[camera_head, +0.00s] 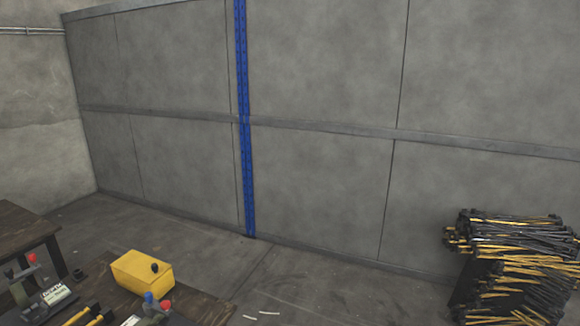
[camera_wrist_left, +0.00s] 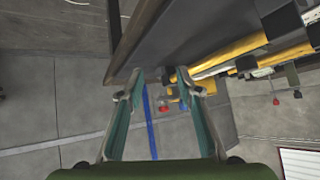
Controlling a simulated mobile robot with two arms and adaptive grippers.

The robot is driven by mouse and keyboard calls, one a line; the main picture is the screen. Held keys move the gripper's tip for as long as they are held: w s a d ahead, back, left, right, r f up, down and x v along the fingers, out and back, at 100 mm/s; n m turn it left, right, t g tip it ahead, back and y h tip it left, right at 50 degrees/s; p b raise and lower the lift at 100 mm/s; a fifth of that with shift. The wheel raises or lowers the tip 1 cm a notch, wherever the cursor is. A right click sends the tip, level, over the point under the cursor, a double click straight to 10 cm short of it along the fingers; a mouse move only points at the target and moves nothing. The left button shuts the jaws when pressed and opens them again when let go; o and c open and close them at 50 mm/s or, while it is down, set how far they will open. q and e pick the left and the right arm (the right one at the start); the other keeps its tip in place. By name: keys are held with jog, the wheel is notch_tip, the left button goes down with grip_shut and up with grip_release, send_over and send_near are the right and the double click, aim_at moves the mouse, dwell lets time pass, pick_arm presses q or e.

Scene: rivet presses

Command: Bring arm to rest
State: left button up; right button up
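My left gripper (camera_wrist_left: 164,90) shows in the left wrist view. Its two green-padded fingers stand wide apart, with nothing held between them. Past the fingertips are the dark edge of a workbench (camera_wrist_left: 145,38) and, beyond the gap, a small red knob (camera_wrist_left: 163,108) and a blue knob. Neither arm shows in the head view, and my right gripper is in no frame.
In the head view, a yellow box (camera_head: 138,275) sits on a wooden bench (camera_head: 213,306) at lower left, near presses with red and blue knobs (camera_head: 151,299). A dark stack of black and yellow rods (camera_head: 515,265) stands at right. The floor between is mostly clear.

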pick_arm(q)
jog(key=s+d+f+m+g+h, duration=0.15)
jog(key=s+d, duration=0.25)
jog(key=s, duration=0.5)
jog(key=s+d+f+m+g+h, duration=0.15)
jog(key=s+d, duration=0.25)
jog(key=s, duration=0.4)
jog(key=s+d+f+m+g, duration=0.1)
jog(key=s+d+g, duration=0.25)
jog(key=s, duration=0.55)
notch_tip(320, 180, down, 26)
jog(key=s, duration=0.1)
jog(key=s+a+f+g, duration=0.1)
jog(key=s+a+f, duration=0.1)
jog(key=s+f, duration=1.4)
jog(key=shift+s+a+g, duration=0.3)
jog(key=shift+s+g, duration=0.05)
jog(key=shift+s, duration=0.2)
